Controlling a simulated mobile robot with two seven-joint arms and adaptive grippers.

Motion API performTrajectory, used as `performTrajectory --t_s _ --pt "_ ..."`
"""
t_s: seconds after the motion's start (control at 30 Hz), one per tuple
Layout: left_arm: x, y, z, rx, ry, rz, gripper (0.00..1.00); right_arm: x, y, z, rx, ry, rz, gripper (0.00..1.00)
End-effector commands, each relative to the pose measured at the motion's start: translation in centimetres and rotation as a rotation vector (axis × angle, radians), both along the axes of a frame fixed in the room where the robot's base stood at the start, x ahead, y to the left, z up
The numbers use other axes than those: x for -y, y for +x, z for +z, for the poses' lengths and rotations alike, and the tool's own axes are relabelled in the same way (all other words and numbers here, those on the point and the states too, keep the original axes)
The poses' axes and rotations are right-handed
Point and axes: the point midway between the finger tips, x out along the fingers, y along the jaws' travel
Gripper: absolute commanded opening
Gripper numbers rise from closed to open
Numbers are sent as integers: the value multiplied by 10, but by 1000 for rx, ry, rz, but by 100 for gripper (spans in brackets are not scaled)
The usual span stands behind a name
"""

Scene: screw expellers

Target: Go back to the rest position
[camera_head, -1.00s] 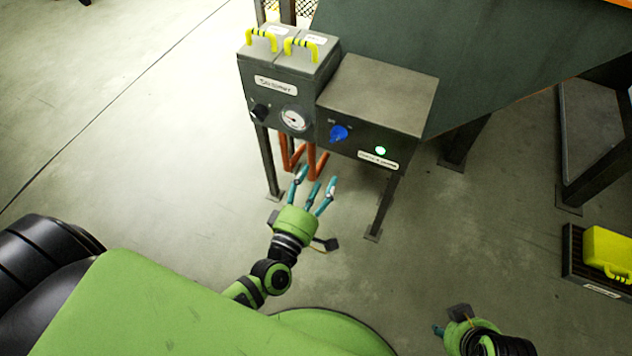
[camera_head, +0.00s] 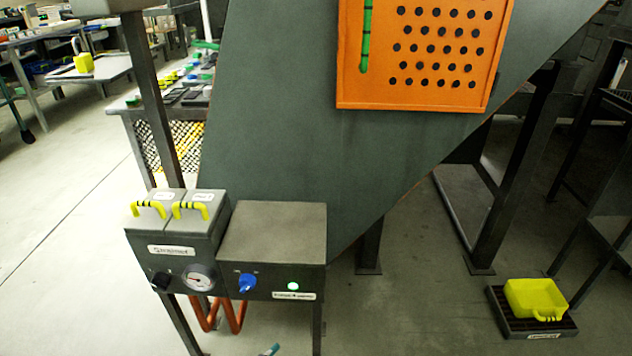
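Only a teal fingertip of my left gripper (camera_head: 270,349) shows at the bottom edge, in front of the control box stand. The rest of that gripper is out of view, so its opening cannot be told. My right gripper is not in view. The grey control box (camera_head: 272,235) stands at lower left on metal legs. It has a blue knob (camera_head: 247,283), a lit green light (camera_head: 293,286), a round gauge (camera_head: 199,278) and a black knob (camera_head: 161,281). Two yellow handles, one left (camera_head: 149,208) and one right (camera_head: 190,208), sit on its lids.
A large dark green machine body (camera_head: 290,130) with an orange perforated panel (camera_head: 425,97) rises behind the box. A yellow bin (camera_head: 536,298) sits on a dark tray (camera_head: 505,322) at right. Work tables (camera_head: 35,38) stand at back left. Floor is clear at left.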

Motion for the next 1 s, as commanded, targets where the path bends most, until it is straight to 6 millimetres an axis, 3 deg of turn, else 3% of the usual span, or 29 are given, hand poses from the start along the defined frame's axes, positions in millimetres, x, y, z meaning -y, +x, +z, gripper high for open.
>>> performTrajectory --t_s 0.1,0.3,0.73,1.0 --pt "-9 -26 -16 -111 249 -126 61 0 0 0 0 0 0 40" --pt "-43 -67 -35 -291 549 -255 61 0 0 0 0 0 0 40" --pt "-110 -137 -35 -599 868 -368 61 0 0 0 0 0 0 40" --pt "-109 -133 -52 -629 868 -389 61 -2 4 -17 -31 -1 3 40"
